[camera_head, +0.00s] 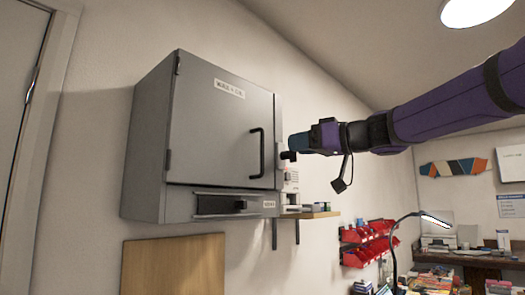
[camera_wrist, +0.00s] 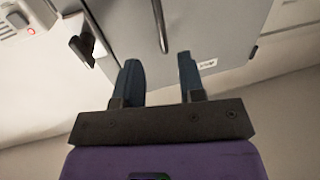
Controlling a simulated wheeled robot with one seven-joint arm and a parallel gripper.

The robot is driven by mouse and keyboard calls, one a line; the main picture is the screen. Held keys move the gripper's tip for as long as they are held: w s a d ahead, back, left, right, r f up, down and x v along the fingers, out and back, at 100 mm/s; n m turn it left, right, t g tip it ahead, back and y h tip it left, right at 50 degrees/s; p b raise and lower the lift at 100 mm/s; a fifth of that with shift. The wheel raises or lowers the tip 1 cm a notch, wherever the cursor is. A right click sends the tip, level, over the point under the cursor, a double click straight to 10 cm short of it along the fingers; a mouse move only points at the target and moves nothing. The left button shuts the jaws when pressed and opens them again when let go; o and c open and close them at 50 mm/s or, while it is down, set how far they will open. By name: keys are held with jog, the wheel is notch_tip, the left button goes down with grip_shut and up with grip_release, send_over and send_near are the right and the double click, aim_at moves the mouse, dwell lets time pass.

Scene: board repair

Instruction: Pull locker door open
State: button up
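The grey locker (camera_head: 148,150) hangs on the wall, and its door (camera_head: 212,130) looks shut. A black vertical bar handle (camera_head: 261,153) sits near the door's right edge. The handle (camera_wrist: 160,24) also shows at the top of the wrist view. My gripper (camera_head: 290,148) is just right of the handle in the head view. In the wrist view its two dark blue fingers are apart with nothing between them, and the gripper (camera_wrist: 160,62) is open. The handle lies beyond the fingertips, roughly in line with the gap. I see no contact with it.
A dark latch-like part (camera_wrist: 84,44) shows left of the fingers in the wrist view. Below and right of the locker is a small wall shelf (camera_head: 310,214). Red bins (camera_head: 368,240) and a lit desk lamp (camera_head: 434,220) are farther back. Bare wall lies left of the locker.

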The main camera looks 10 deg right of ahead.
send_over(262, 170)
jog(key=shift+w+d+f, duration=0.1)
jog(key=shift+w, duration=0.2)
jog(key=shift+c, duration=0.3)
grip_shut()
